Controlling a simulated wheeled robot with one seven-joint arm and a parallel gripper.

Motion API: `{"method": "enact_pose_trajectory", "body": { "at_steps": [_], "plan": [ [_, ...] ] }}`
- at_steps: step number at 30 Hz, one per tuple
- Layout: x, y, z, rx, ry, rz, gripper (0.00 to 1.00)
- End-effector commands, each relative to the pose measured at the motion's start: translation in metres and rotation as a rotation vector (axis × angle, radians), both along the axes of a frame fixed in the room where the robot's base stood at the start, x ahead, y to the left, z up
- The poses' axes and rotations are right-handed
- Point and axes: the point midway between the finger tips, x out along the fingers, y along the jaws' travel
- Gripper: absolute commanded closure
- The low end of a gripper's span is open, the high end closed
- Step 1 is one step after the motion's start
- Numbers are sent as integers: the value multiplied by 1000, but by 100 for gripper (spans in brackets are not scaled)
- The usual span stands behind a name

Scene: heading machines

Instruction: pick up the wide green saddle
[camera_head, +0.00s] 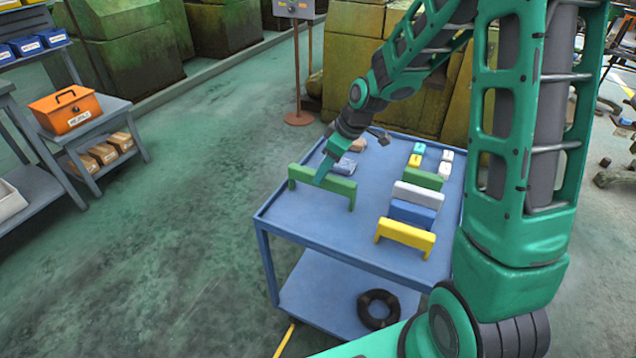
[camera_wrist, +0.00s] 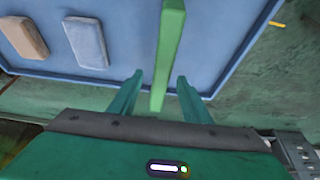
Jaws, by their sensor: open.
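The wide green saddle (camera_head: 305,178) stands upright like a low bridge near the left edge of the blue cart top. My gripper (camera_head: 326,168) is over it, with a finger in front of the saddle's middle. In the wrist view the saddle (camera_wrist: 170,40) is a long green bar running between the two open fingers of my gripper (camera_wrist: 160,76). Gaps show on both sides of the bar, so the fingers look apart from it. How far down the fingers reach is hard to tell.
The blue cart (camera_head: 325,225) also carries a smaller green block (camera_head: 425,179), a white bar (camera_head: 418,195), a blue bar (camera_head: 411,213) and a yellow saddle (camera_head: 405,236) on the right. A grey-blue block (camera_wrist: 86,42) and a brown block (camera_wrist: 23,38) lie beside the saddle.

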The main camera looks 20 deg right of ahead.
Motion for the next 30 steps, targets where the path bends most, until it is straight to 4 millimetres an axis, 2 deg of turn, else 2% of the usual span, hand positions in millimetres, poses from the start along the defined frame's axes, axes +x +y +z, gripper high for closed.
{"method": "enact_pose_trajectory", "body": {
  "at_steps": [1,6,15,16,17,21,30],
  "plan": [
    [1,3,-9,1,4,2,56],
    [6,8,-27,0,2,2,56],
    [8,9,-31,0,0,0,56],
    [8,9,-31,0,0,0,59],
    [8,9,-31,0,0,0,66],
    [8,9,-31,-1,1,0,99],
    [8,9,-30,0,0,0,100]
  ]
}}
